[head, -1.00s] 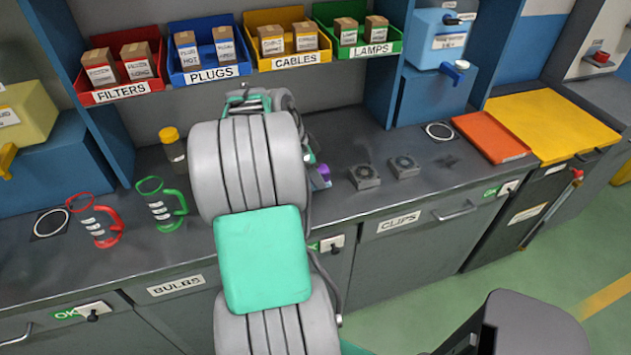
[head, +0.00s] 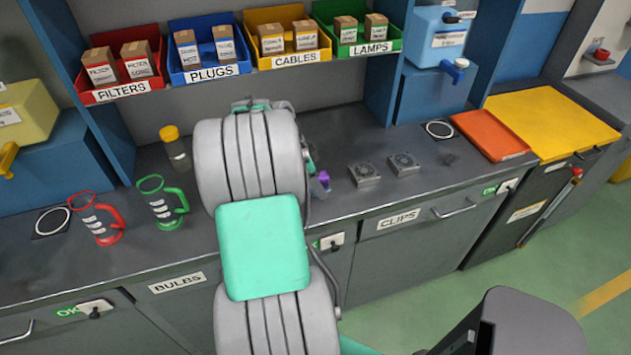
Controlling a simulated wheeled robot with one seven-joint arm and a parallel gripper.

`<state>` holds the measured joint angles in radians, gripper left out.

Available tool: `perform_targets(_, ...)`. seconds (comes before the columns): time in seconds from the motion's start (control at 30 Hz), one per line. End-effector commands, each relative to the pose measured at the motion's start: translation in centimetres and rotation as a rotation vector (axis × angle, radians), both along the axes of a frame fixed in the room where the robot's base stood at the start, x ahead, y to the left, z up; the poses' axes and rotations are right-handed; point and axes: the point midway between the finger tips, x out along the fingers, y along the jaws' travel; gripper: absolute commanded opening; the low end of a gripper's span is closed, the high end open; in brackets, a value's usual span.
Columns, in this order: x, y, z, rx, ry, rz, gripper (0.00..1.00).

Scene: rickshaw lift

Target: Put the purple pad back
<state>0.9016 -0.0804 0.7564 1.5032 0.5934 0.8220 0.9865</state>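A small purple piece (head: 323,177), probably the purple pad, shows just right of my arm, above the grey worktop. Most of it is hidden. My arm's large grey and green links cover the middle of the view. My gripper is mostly or wholly hidden behind them, so its fingers cannot be made out. I cannot tell whether it is touching or holding the purple piece.
Two grey square fan-like parts (head: 364,174) (head: 403,164) lie right of the arm. A red-handled mug (head: 97,220), a green-handled mug (head: 160,203) and a yellow-capped bottle (head: 176,150) stand left. An orange tray (head: 491,136) lies far right. Labelled bins line the back shelf.

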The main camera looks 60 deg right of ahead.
Motion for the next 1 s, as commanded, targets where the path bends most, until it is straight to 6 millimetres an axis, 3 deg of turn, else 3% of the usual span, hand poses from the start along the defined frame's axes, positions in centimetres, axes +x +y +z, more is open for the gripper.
perform_targets(0.17,0.4,0.2,1.3,-0.004,-0.001,0.001,0.59)
perform_targets(0.57,3.0,2.8,10.2,-0.002,-0.002,0.002,0.59)
perform_targets(0.8,3.7,3.6,11.5,0.003,0.0,0.028,0.59)
perform_targets(0.87,5.1,4.9,11.9,0.014,-0.002,0.135,0.59)
perform_targets(0.93,8.2,8.3,12.5,0.038,0.0,0.392,0.59)
perform_targets(0.97,9.8,10.5,12.7,0.05,0.002,0.542,0.59)
perform_targets(1.0,11.9,14.2,12.9,0.067,0.006,0.772,0.59)
